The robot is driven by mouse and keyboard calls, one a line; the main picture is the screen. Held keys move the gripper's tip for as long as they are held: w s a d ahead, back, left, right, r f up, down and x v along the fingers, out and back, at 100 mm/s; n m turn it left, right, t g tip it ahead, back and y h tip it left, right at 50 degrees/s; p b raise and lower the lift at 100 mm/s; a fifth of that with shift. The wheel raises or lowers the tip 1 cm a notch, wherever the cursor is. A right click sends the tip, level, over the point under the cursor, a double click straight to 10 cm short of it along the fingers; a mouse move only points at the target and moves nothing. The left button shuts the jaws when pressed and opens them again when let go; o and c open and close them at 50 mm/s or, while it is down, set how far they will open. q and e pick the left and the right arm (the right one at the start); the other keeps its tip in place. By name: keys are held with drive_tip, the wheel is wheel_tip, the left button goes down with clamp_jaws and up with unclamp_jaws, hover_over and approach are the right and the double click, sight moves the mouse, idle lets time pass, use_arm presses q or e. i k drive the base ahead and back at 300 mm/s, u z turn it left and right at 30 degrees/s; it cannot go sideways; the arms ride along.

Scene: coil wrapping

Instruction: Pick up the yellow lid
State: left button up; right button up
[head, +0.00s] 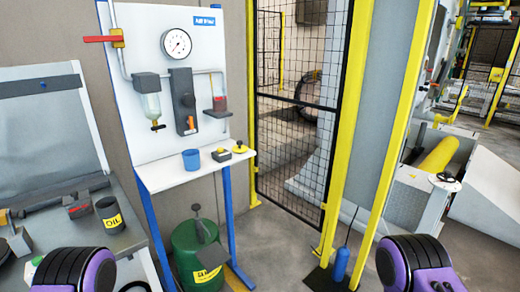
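A small yellow lid (239,149) with a dark knob on top lies on the white shelf (175,177) of the blue-legged air panel stand, near its right end. Next to it, on the left, is a small dark and yellow box-like item (221,155). A blue cup (191,160) stands further left on the same shelf. Nothing touches the lid from above. Only purple and black parts of my arms show at the bottom left and bottom right corners. Neither gripper's fingers can be seen, and both arms are well apart from the lid.
A green drum (198,258) stands under the shelf. A grey bench with a dark oil can (109,215) is at the left. The panel with a gauge (176,43) rises behind the shelf. A yellow-framed mesh fence (300,110) stands to the right.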

sight(239, 148)
drive_tip(key=z, duration=0.3)
drive_tip(key=i, duration=0.9)
drive_tip(key=u, duration=0.55)
